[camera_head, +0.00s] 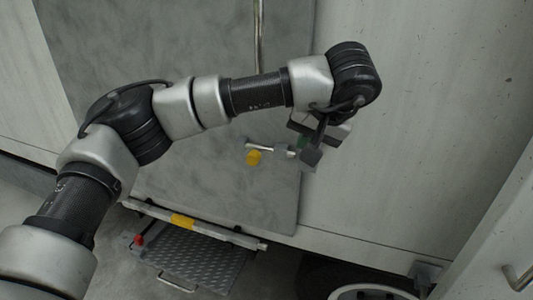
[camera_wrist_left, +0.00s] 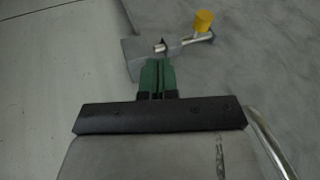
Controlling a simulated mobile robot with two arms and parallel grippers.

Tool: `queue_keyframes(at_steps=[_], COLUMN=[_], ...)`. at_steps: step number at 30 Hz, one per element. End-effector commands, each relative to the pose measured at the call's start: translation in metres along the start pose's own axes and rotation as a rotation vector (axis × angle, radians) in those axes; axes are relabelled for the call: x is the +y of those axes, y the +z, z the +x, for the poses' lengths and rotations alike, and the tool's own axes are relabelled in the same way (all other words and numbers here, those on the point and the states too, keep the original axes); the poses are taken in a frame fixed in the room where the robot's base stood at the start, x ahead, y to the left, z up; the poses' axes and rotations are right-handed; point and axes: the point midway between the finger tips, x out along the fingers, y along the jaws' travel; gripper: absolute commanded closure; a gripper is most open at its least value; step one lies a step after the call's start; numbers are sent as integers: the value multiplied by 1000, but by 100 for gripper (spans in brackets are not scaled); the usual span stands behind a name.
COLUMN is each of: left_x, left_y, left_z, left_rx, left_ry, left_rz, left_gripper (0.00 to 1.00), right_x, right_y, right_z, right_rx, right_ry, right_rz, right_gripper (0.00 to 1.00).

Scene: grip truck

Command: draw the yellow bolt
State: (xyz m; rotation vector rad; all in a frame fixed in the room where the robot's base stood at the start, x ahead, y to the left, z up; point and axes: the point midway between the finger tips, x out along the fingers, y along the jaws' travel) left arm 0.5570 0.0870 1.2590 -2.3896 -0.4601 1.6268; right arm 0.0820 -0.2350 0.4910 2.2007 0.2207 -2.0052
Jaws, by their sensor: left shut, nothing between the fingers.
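The bolt is a short silver rod with a yellow knob (camera_head: 254,157), mounted on a grey panel near its right edge. In the left wrist view the yellow knob (camera_wrist_left: 203,22) is at the top, and the rod (camera_wrist_left: 190,40) runs left from it into a grey bracket (camera_wrist_left: 133,52). My left gripper (camera_head: 302,146) is at the bracket end of the rod, to the right of the knob. In the left wrist view its green fingers (camera_wrist_left: 157,65) are together, empty, just below the rod's end. Whether they touch the rod or bracket cannot be told. My right gripper is out of view.
The grey panel (camera_head: 215,190) meets a pale wall (camera_head: 420,120) on the right. A vertical metal pole (camera_head: 259,40) stands above the bolt. Below are a bar with a yellow band (camera_head: 183,222) and a ridged metal step (camera_head: 195,257). A round white-rimmed object (camera_head: 372,291) is at the bottom edge.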

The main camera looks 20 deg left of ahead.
Motion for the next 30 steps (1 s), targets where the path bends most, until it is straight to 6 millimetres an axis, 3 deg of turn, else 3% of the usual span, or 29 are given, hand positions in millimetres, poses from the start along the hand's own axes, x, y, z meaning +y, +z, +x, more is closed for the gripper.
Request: queue_keyframes(at_steps=[5, 11, 20, 24, 30], left_x=[-11, -14, -17, -36, -48], left_y=[-3, -5, -7, -6, -5], left_z=[-1, 28, 92, 102, 113], left_rx=[35, 29, 29, 32, 33], left_ry=[-57, -55, -53, -52, -51], left_rz=[22, 19, 19, 18, 18], left_gripper=[100, 100, 100, 100, 100], right_x=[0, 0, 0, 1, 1], right_y=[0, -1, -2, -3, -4], right_z=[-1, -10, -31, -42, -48], right_rx=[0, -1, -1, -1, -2], right_ry=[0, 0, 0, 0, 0], right_rz=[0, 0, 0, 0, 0], right_gripper=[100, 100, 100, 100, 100])
